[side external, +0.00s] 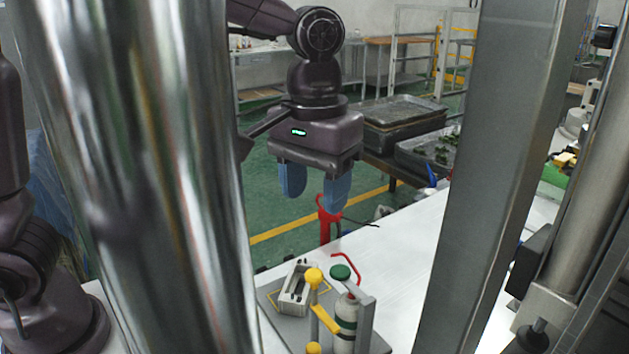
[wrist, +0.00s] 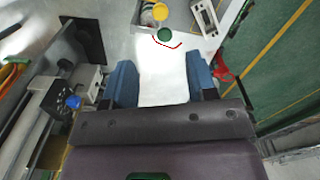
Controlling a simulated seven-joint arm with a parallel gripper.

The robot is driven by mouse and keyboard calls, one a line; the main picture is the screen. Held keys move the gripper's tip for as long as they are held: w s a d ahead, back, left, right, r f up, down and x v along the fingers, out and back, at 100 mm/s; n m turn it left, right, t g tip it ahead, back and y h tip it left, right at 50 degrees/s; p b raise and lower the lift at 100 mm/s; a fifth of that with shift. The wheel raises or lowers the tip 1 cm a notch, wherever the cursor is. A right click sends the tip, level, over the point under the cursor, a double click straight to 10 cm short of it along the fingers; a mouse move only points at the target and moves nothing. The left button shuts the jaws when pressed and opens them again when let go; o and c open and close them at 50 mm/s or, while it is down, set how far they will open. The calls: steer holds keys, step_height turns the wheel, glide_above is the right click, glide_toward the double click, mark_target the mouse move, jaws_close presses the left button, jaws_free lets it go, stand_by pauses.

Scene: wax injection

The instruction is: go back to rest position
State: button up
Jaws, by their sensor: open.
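My gripper (side external: 314,190) is open and empty, with its two blue fingers apart and pointing down. In the side external view it hangs in the air above the far part of the white table (side external: 410,250). In the wrist view my gripper (wrist: 162,85) has bare white table between its fingers. The gripper touches nothing that I can see.
A grey board holds a metal mould (side external: 296,288), a yellow-topped post (side external: 314,276) and a green-capped cylinder (side external: 346,312). A red object (side external: 327,222) stands near the gripper in the picture. Metal columns (side external: 500,150) frame the view. Dark trays (side external: 405,113) lie behind.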

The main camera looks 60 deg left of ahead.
steer(key=shift+r, duration=0.3)
steer(key=s+a+r+m+t, duration=0.1)
steer(key=s+a+m+t, duration=0.2)
steer(key=s+a, duration=0.8)
steer(key=s+t, duration=0.2)
steer(key=shift+a+r+m+t, duration=0.15)
steer(key=shift+r+m+t, duration=0.15)
steer(key=shift+m, duration=0.1)
